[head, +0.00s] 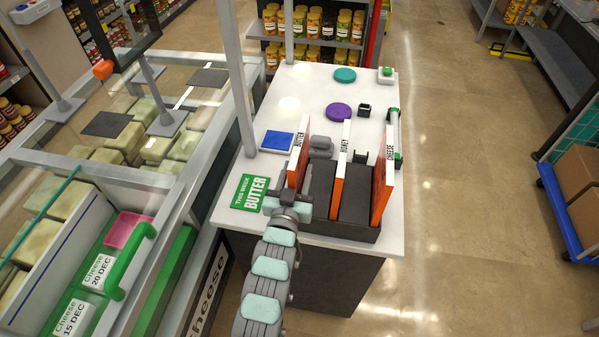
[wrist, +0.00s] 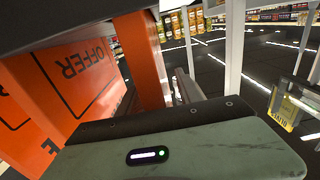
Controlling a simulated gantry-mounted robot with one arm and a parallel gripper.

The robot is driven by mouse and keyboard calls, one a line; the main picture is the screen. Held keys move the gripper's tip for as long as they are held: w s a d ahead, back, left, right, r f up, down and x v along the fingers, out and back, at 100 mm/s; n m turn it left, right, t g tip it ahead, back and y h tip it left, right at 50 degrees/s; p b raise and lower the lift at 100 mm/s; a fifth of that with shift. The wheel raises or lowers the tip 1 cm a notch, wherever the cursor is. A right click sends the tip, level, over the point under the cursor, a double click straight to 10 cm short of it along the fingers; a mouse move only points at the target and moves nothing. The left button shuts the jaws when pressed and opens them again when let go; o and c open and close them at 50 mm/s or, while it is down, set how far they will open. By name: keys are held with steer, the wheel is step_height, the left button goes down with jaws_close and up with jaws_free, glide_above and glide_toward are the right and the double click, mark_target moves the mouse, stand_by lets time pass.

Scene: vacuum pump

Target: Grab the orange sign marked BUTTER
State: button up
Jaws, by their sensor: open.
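The orange BUTTER sign (head: 299,158) stands upright in the left slot of a dark holder (head: 345,229) on the white counter. Its narrow white edge carries the word BUTTER. My gripper (head: 291,204) is open at the near, lower end of this sign, and hides part of it. Whether the fingers touch the sign cannot be told. In the wrist view, orange panels, one reading OFFER (wrist: 82,66), fill the left side close to my gripper; which sign each belongs to is unclear.
The HONEY sign (head: 343,155) and the CHEESE sign (head: 384,180) stand in the same holder to the right. A green BUTTER card (head: 250,192) and a blue square (head: 277,141) lie to the left. A grey post (head: 236,75) rises at the counter's left edge.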

jaws_close()
stand_by(0.4)
